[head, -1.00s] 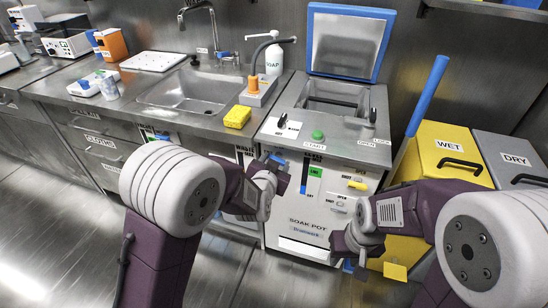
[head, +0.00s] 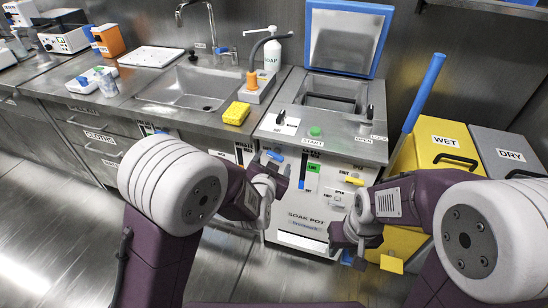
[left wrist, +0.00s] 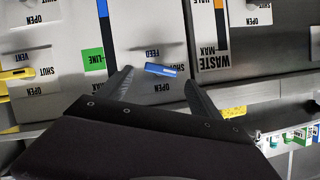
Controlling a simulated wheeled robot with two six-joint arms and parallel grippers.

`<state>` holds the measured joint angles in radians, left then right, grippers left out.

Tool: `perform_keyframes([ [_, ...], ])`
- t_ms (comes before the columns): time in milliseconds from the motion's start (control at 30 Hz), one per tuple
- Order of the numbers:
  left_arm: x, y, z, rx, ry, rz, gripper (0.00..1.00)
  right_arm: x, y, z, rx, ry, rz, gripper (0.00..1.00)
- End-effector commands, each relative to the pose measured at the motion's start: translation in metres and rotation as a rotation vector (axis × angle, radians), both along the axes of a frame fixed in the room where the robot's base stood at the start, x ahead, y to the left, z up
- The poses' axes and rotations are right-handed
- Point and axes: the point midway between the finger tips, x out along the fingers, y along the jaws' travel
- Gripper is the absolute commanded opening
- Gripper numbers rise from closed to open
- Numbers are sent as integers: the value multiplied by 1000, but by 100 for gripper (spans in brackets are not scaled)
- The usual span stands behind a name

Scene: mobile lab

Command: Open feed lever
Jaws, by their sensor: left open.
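The feed lever is a small blue handle (head: 274,156) at the upper left of the soak pot's white front (head: 310,190), below the counter edge. In the left wrist view, which shows the labels upside down, the blue lever (left wrist: 160,70) lies beside the FEED, SHUT and OPEN labels. My left gripper (left wrist: 158,78) is open, its two dark fingers either side of the lever in that view; contact cannot be told. In the head view my left gripper (head: 279,178) is close to the panel, partly hidden by its wrist. My right gripper (head: 345,245) hangs low before the soak pot; its jaws are unclear.
A yellow lever (head: 354,181) and a white lever (head: 334,205) sit to the right on the same front. The yellow WET bin (head: 440,150) and grey DRY bin (head: 508,150) stand right. A sink (head: 195,90) and yellow sponge (head: 236,113) are left. Open floor lies left.

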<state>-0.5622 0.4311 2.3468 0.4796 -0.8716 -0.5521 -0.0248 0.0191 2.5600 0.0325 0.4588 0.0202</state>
Motion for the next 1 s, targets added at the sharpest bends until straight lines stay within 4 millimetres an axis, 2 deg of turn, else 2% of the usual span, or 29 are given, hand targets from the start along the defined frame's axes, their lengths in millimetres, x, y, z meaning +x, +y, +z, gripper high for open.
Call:
perform_keyframes([
  [33, -12, 1, 9, 1, 0, -3, 75, 0, 0, 8, 0, 0, 0, 38],
  [100, -26, 3, 15, 1, -1, -3, 75, 0, 0, 12, 0, 0, 0, 38],
  [300, -51, 9, 21, 1, -1, -1, 75, 0, 0, 15, 0, 0, 0, 38],
  [1000, -54, 10, 22, 0, -1, 1, 75, 0, 0, 14, 0, 0, 0, 38],
])
